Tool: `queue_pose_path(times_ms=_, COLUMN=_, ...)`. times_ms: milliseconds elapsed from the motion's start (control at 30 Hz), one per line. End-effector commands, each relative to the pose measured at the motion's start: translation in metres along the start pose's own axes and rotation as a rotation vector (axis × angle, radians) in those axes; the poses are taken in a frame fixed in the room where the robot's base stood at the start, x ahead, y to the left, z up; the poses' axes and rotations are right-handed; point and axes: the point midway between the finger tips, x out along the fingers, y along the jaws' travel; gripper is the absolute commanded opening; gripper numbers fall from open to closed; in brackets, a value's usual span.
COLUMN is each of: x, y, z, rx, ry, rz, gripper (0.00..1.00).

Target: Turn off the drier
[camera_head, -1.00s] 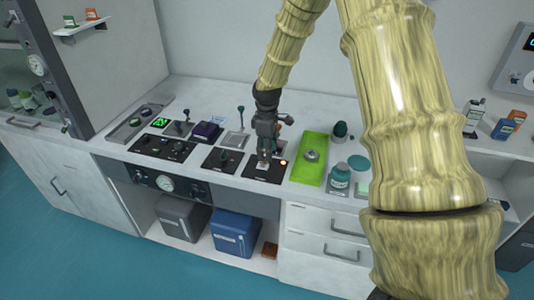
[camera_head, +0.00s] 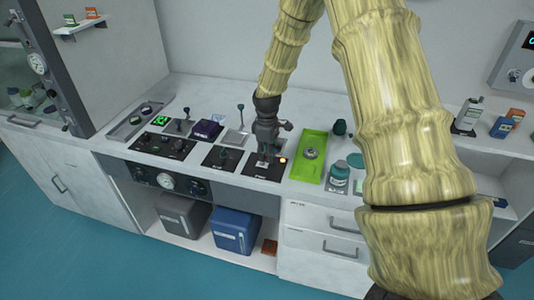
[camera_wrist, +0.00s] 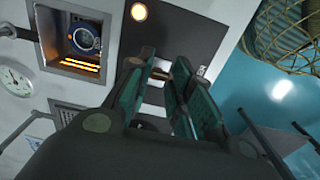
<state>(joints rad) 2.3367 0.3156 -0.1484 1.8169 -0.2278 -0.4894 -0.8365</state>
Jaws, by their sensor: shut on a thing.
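A dark square control panel (camera_head: 262,169) lies on the white counter, with a small pale lit lamp (camera_head: 283,160) at its right. My gripper (camera_head: 266,152) points down over this panel. In the wrist view its two teal-padded fingers (camera_wrist: 164,88) are closed around a small switch-like part (camera_wrist: 158,74) of the panel, mostly hidden between them. The panel's round lamp (camera_wrist: 138,12) glows pale there too. No label names the drier, so I cannot tell which unit it is. The switch's position is hidden by the fingers.
A green tray (camera_head: 309,163) with a small metal piece sits right of the panel, beside a teal jar (camera_head: 339,177). Another dark knob panel (camera_head: 222,157) is to the left. A recess glowing orange (camera_wrist: 82,65) shows in the wrist view.

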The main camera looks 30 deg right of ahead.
Motion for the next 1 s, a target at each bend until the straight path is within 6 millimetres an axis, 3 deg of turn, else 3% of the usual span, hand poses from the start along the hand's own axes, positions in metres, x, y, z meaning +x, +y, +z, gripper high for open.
queue_pose_path(times_ms=467, x=-0.004, y=0.001, z=-0.006, rx=-0.003, ry=-0.094, rz=0.003, gripper=0.00)
queue_pose_path(times_ms=1000, x=-0.004, y=0.001, z=-0.027, rx=-0.004, ry=-0.463, rz=0.006, gripper=0.00)
